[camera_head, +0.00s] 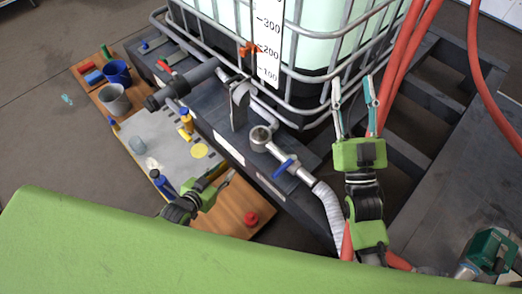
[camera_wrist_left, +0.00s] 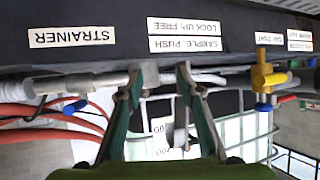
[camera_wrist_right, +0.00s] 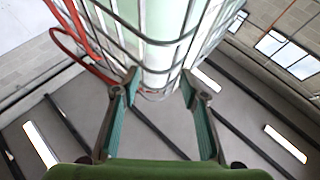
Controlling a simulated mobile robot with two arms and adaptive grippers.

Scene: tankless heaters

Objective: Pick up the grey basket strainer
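I cannot single out the grey basket strainer with certainty. My left gripper (camera_head: 229,178) is over the front of the work area, apart from both. In the left wrist view its fingers (camera_wrist_left: 158,75) are spread, with a grey pipe fitting beyond them. My right gripper (camera_head: 354,92) is raised beside the tank cage, right of the fitting. Its fingers are spread and empty in the right wrist view (camera_wrist_right: 158,85).
The caged tank (camera_head: 330,45) blocks the back. A blue-handled valve (camera_head: 286,167) and ribbed hose (camera_head: 327,205) lie right of the fitting. Red hoses (camera_head: 405,55) hang at right.

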